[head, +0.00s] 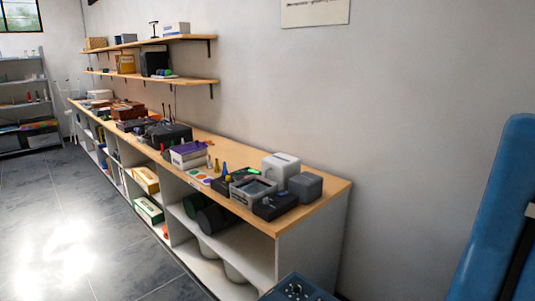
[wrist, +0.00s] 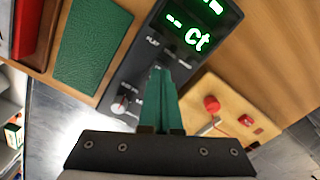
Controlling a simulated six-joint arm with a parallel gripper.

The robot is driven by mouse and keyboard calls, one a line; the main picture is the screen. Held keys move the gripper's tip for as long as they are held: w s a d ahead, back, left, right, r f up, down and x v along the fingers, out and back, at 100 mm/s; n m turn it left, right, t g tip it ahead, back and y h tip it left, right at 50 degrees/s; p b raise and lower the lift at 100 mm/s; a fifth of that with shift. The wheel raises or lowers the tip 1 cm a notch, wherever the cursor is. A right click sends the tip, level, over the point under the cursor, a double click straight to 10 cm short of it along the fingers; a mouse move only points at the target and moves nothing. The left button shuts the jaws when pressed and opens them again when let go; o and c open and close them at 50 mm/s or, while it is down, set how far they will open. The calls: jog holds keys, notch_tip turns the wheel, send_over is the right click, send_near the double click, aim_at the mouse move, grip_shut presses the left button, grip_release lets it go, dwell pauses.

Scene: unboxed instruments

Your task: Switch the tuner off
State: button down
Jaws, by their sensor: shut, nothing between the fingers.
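The tuner, as I take it, is a black panel (wrist: 143,52) at top centre in the wrist view. Its display is lit, with green characters including "ct" (wrist: 197,39) and small white labels below. A small round silver control (wrist: 122,103) sits at its lower left edge, beside white lettering too small to read surely. My gripper (wrist: 161,70) is shut and empty, its teal fingers over the lower part of the panel, right of the control. The fingers hide part of the panel, and I cannot tell whether they touch it. I cannot pick out the tuner surely in the head view.
In the wrist view, a wooden board (wrist: 232,92) with a red knob (wrist: 211,104) and a red switch (wrist: 246,120) lies to the right. A green flat case (wrist: 92,45) lies left. In the head view, a long wooden counter (head: 330,187) carries crowded instruments.

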jog(key=shift+f, duration=0.9)
dwell(0.7)
jog(key=shift+r, duration=3.55)
jog(key=w+d+r+m, duration=0.3)
jog(key=d+r+m, duration=0.2)
jog(key=d, duration=0.5)
jog(key=w+d+r+m, duration=0.4)
jog(key=d+m, duration=0.1)
jog(key=d, duration=0.5)
jog(key=s+d+r+m+y, duration=0.1)
jog(key=s+d+m, duration=0.8)
jog(key=d, duration=0.5)
jog(key=shift+s+r+m+y, duration=0.25)
jog(key=shift+m+y, duration=0.15)
jog(key=shift+m, duration=0.4)
